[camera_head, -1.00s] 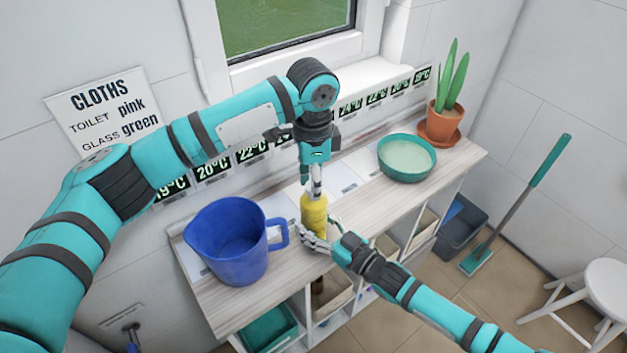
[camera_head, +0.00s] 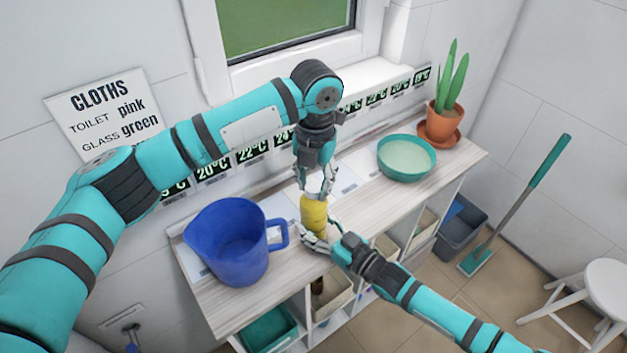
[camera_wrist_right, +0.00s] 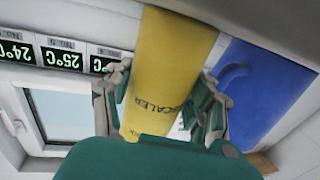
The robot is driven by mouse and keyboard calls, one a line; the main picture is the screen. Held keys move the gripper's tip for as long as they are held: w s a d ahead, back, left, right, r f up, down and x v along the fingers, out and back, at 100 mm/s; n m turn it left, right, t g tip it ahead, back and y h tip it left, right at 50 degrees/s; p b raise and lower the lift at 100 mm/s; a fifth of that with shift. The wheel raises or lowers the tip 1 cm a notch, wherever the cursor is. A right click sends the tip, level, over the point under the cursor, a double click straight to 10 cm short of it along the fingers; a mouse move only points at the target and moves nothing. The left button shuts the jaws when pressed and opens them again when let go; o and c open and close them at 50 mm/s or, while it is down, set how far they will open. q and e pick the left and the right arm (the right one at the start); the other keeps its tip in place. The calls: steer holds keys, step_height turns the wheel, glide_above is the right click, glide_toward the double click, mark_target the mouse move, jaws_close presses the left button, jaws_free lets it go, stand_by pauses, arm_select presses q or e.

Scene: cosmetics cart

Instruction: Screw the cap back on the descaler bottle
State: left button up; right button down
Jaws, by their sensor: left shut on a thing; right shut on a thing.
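The yellow descaler bottle (camera_head: 314,212) stands upright at the front edge of the shelf top. In the right wrist view it fills the middle, with part of its "DESCALER" lettering showing (camera_wrist_right: 172,65). My right gripper (camera_head: 314,236) is shut on the lower part of the bottle, with a finger on each side of it in the wrist view (camera_wrist_right: 160,105). My left gripper (camera_head: 315,190) points straight down on the bottle's top and is shut on the cap there.
A large blue jug (camera_head: 228,245) stands left of the bottle, its handle close to it. A teal bowl (camera_head: 406,174) and a potted plant (camera_head: 442,125) are to the right. The wall with temperature displays is close behind. Shelf compartments open below the front edge.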

arm_select(q)
steer(key=o, duration=0.8)
step_height(320, 180, up, 12)
steer(key=shift+d, duration=0.1)
arm_select(e)
steer(key=shift+c, duration=1.9)
jaws_free()
